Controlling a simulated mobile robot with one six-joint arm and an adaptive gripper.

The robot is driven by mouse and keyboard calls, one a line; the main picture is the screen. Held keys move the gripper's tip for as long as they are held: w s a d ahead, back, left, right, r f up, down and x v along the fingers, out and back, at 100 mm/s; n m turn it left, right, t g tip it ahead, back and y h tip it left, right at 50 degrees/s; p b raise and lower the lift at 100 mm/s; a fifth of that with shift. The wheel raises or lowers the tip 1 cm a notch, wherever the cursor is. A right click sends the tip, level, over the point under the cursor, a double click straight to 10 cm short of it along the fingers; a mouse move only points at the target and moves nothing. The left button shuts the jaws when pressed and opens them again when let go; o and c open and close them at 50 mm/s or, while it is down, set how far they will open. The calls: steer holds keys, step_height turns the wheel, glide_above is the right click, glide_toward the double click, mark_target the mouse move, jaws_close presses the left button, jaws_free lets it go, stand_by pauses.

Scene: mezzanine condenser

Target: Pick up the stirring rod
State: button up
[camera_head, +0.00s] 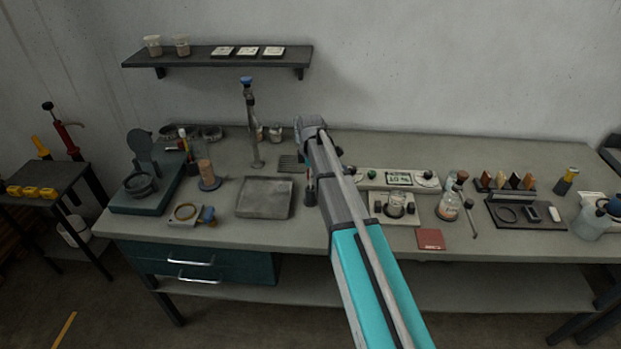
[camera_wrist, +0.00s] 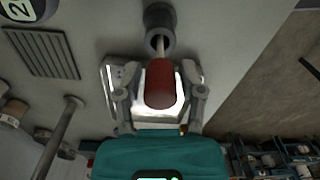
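In the wrist view a rod with a red handle (camera_wrist: 160,84) and a thin metal shaft stands in a dark round holder (camera_wrist: 158,22). I take this to be the stirring rod, though the view does not settle it. My gripper (camera_wrist: 158,95) has its two fingers on either side of the handle, apparently open with gaps beside it. In the head view the red-topped rod (camera_head: 310,177) shows just left of my arm, in its dark holder (camera_head: 310,196) on the bench. My fingers are largely hidden there.
A metal tray (camera_head: 264,198) lies left of the holder and a vented plate (camera_head: 291,163) behind it. A tall stand (camera_head: 252,125) rises at the back.

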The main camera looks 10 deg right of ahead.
steer(key=c, duration=0.5)
steer(key=shift+r, duration=0.1)
step_height(320, 180, up, 10)
steer(key=p, duration=1)
steer(key=shift+f, duration=0.2)
stand_by(0.5)
